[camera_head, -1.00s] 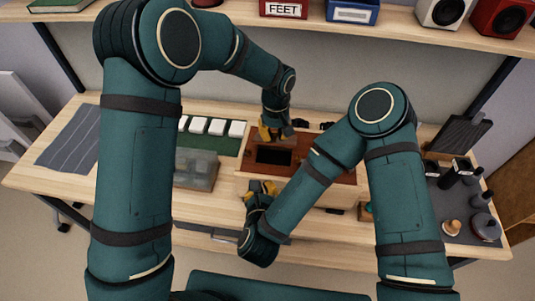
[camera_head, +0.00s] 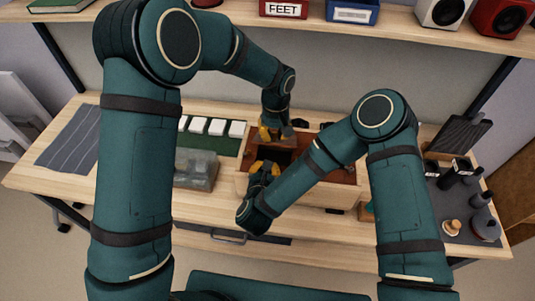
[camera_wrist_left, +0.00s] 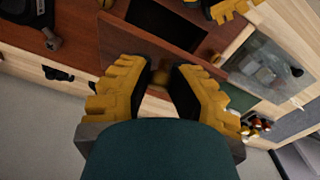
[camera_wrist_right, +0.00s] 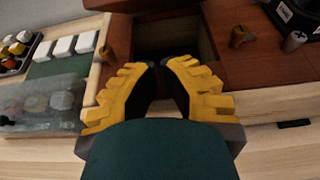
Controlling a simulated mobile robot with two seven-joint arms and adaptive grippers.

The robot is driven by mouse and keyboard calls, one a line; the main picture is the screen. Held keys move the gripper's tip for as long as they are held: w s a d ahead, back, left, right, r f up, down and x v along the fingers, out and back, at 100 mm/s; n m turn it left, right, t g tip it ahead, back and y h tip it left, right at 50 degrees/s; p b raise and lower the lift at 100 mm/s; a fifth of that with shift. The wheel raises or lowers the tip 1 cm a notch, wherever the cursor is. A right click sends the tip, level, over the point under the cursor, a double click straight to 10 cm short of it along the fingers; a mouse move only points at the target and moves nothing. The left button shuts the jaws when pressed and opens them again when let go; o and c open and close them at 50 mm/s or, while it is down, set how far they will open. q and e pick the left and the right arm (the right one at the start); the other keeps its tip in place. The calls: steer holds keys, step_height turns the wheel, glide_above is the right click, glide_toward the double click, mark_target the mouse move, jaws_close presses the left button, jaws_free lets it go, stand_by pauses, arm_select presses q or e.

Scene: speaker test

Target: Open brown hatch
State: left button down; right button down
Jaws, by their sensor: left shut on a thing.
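The brown hatch is in the reddish-brown top of a pale wooden box (camera_head: 305,192) on the table. A dark square opening shows in that top in the right wrist view (camera_wrist_right: 170,42). My left gripper (camera_head: 277,134) is at the far side of the opening. In the left wrist view its fingers (camera_wrist_left: 164,66) are shut around part of a brown panel, seemingly the hatch (camera_wrist_left: 158,48). My right gripper (camera_head: 264,170) is at the near edge of the opening. Its fingertips (camera_wrist_right: 158,66) are close together over this edge; whether they grip anything is unclear.
Small brown turn-pieces (camera_wrist_right: 108,52) sit beside the opening. A clear bin (camera_head: 196,172) and white blocks on a green mat (camera_head: 228,147) lie left of the box. Dark bottles and other items (camera_head: 462,172) stand on the right. A shelf (camera_head: 240,27) runs above the back.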

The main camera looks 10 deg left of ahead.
arm_select(q)
steer(key=shift+w+f, duration=0.1)
steer(key=shift+w, duration=0.05)
arm_select(e)
steer(key=shift+w+r, duration=0.65)
steer(key=shift+r, duration=0.2)
steer(key=shift+w+r, duration=0.6)
steer(key=shift+r, duration=0.2)
